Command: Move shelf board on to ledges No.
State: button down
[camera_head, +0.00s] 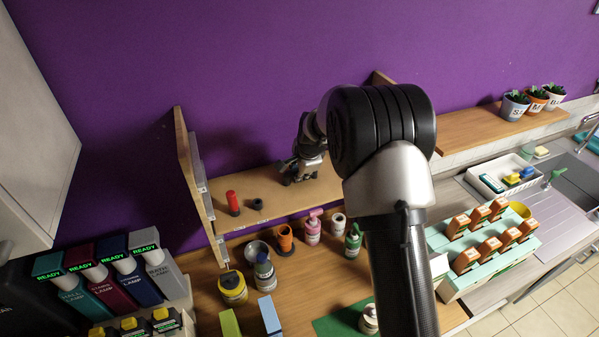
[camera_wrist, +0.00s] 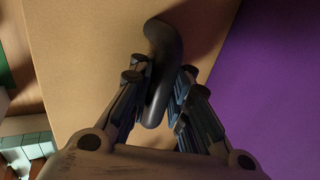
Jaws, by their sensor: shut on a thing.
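The light-brown shelf board (camera_head: 270,192) spans the space behind my arm, beside an upright wooden side panel (camera_head: 190,165) with a pale strip on its inner face. In the wrist view the board (camera_wrist: 90,60) fills the left and middle. A dark curved handle (camera_wrist: 164,50) stands on the board. My gripper (camera_head: 300,172) is at the board's back part; in the wrist view its fingers (camera_wrist: 160,82) are closed around the handle. My arm hides the board's right part. I cannot tell whether the board rests on its ledges.
A red-topped cylinder (camera_head: 233,203) and a small dark ring (camera_head: 257,204) show at the board's left. Another shelf (camera_head: 460,131) with potted plants (camera_head: 515,107) is at right. The purple wall (camera_head: 240,70) stands close behind.

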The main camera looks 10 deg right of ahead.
jog(key=shift+f, duration=0.15)
jog(key=c, duration=1.4)
grip_release()
jog(key=shift+s, duration=0.1)
jog(key=shift+f, duration=0.15)
jog(key=v, duration=1.2)
